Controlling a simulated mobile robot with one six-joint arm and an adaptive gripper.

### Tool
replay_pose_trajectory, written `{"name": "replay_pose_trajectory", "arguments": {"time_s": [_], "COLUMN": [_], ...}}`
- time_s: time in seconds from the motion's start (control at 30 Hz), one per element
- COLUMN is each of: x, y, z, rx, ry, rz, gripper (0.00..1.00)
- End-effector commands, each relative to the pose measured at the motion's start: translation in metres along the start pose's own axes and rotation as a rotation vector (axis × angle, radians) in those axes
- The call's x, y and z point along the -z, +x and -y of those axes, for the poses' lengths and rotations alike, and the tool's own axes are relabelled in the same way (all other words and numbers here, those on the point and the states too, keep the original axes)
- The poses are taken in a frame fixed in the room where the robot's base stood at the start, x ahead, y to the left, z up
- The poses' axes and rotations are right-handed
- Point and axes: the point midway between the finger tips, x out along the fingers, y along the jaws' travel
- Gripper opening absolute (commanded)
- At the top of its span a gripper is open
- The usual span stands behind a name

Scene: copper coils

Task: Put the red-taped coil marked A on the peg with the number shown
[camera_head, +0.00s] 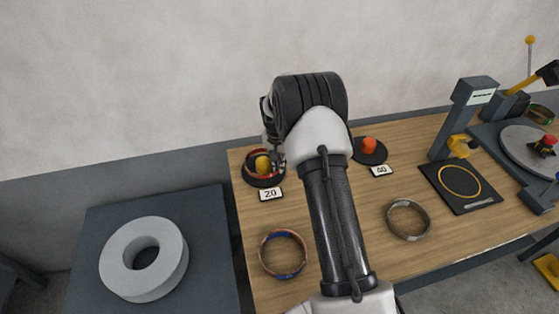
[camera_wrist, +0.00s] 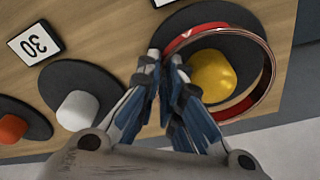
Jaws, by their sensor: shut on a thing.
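My gripper (camera_wrist: 166,58) is shut on the near left side of the red-taped copper coil (camera_wrist: 267,75). The coil rings the yellow peg (camera_wrist: 211,75) in the wrist view; whether it rests on the black base (camera_wrist: 243,45) or hovers above it I cannot tell. In the head view the coil (camera_head: 249,163) shows around the yellow peg (camera_head: 262,163), behind a card (camera_head: 270,194) reading 20. My gripper (camera_head: 274,152) is partly hidden there by the arm. Pale marks show on the red tape, but I cannot read a letter.
A white peg (camera_wrist: 77,110) has card 30 (camera_wrist: 36,44); an orange-red peg (camera_head: 369,145) has card 40 (camera_head: 381,170). A blue-taped coil (camera_head: 283,254) and a grey-taped coil (camera_head: 408,219) lie on the wooden table. A black pad (camera_head: 460,203) stands right; its display is unreadable.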

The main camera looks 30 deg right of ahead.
Motion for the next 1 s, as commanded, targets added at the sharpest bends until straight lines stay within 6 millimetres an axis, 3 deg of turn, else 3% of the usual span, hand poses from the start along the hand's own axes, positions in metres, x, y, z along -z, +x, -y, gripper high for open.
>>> {"name": "replay_pose_trajectory", "arguments": {"time_s": [0.43,0.47,0.8,1.0], "x": [-0.0003,-0.0003,-0.0008,-0.0010], "y": [0.0090,0.0090,0.0095,0.0097], "z": [0.0005,0.0006,0.0003,0.0002], "rx": [0.001,0.001,0.001,0.000], "ry": [0.000,0.000,0.000,0.000], "rz": [-0.002,-0.002,-0.001,-0.001], "gripper": [0.00,0.08,0.30,0.30]}}
